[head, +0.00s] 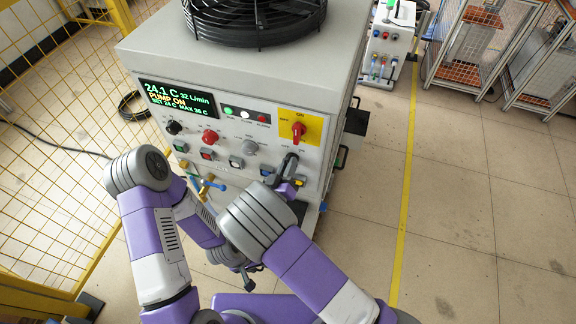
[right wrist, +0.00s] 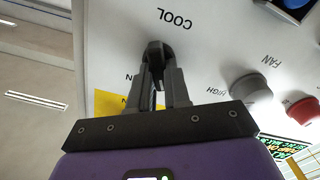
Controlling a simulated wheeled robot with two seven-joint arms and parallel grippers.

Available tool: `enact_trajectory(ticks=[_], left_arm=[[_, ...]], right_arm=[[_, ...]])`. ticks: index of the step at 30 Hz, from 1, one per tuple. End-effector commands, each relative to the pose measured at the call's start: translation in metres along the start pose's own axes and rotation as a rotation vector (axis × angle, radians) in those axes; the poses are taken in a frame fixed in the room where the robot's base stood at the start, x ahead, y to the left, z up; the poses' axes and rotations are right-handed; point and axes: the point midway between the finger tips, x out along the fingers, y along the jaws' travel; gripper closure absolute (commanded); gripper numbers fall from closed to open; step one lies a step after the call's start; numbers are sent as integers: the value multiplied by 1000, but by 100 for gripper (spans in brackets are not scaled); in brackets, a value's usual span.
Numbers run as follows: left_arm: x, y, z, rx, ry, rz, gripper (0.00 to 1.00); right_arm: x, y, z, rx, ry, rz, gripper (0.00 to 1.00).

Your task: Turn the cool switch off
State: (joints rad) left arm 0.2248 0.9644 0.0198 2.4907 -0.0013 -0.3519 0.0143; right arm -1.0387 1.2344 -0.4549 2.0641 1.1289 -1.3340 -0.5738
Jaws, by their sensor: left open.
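The cool switch (right wrist: 155,50) is a dark knob on the pale front panel, beside the upside-down word COOL in the right wrist view. My right gripper (right wrist: 158,75) has its fingers on both sides of this knob, close together, and looks shut on it. In the head view my right gripper (head: 287,172) is at the panel's lower right, and it and my arm mostly hide the switch. My left gripper (head: 246,277) is low in front of the unit, away from the panel, partly hidden by my arms, and open.
The panel has a display (head: 178,100) reading PUMP ON, a red main switch (head: 299,130) on a yellow plate, and several knobs and buttons. Pipe fittings (head: 207,184) stick out below. A yellow mesh fence (head: 50,120) stands left. The floor (head: 470,220) at right is clear.

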Motion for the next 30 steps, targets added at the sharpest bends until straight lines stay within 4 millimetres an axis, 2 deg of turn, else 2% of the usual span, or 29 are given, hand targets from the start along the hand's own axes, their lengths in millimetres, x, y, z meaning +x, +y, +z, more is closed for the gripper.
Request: enact_trajectory(ticks=[8,13,18,28,29,30], left_arm=[[5,-2,0,0,0,0,57],[22,-8,-1,0,0,0,57],[31,-12,-1,0,0,0,57],[30,-11,-1,0,0,0,57],[30,-11,-1,0,0,0,57],[30,-11,-1,0,0,0,57]], right_arm=[[0,0,2,40,-1,1,100],[0,0,4,217,-1,3,100],[0,1,3,339,-2,0,100],[-1,2,2,356,-3,-1,100],[-1,2,2,355,-3,-1,78],[-1,2,1,355,-3,-1,72]])
